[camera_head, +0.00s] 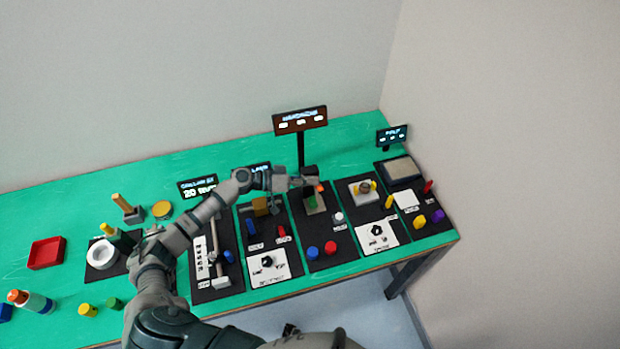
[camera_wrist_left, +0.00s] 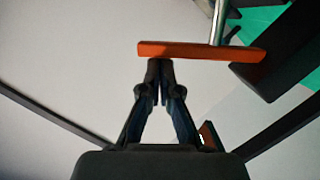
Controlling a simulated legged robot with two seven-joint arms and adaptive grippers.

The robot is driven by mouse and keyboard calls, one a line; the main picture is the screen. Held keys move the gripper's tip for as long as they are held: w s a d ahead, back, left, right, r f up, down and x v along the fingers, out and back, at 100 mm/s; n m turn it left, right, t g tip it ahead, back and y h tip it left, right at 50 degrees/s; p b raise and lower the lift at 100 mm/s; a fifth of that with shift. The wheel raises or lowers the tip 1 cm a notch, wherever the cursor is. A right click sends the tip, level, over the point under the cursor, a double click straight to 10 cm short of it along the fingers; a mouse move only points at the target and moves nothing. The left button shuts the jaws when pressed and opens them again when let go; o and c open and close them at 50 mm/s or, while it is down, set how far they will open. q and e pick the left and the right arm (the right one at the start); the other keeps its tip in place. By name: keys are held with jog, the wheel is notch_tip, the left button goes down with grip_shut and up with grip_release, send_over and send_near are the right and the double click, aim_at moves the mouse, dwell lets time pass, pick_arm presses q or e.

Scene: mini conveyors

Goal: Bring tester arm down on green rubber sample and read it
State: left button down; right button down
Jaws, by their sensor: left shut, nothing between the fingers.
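The tester with a dark head (camera_head: 310,171) stands on the black mat under the lit sign (camera_head: 300,119) at the back. A green patch, likely the rubber sample (camera_head: 316,204), shows just below the tester head; contact between them cannot be made out. My left gripper (camera_head: 308,182) is at the tester, by a small orange part (camera_head: 320,188). In the left wrist view my left gripper (camera_wrist_left: 160,66) is shut and empty. Its tips are just under an orange bar (camera_wrist_left: 200,51) with a metal rod (camera_wrist_left: 218,22); whether they touch is unclear. My right gripper is not in view.
Other black mats with instruments stand on both sides, including a white dial panel (camera_head: 268,264) and another panel (camera_head: 377,236). Blue and red knobs (camera_head: 330,248) sit at the front of the tester mat. A red tray (camera_head: 47,253) lies at left on the green table.

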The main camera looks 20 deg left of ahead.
aim_at(317, 193)
pick_arm(q)
jog(key=shift+s+d, duration=0.1)
jog(key=shift+s, duration=0.05)
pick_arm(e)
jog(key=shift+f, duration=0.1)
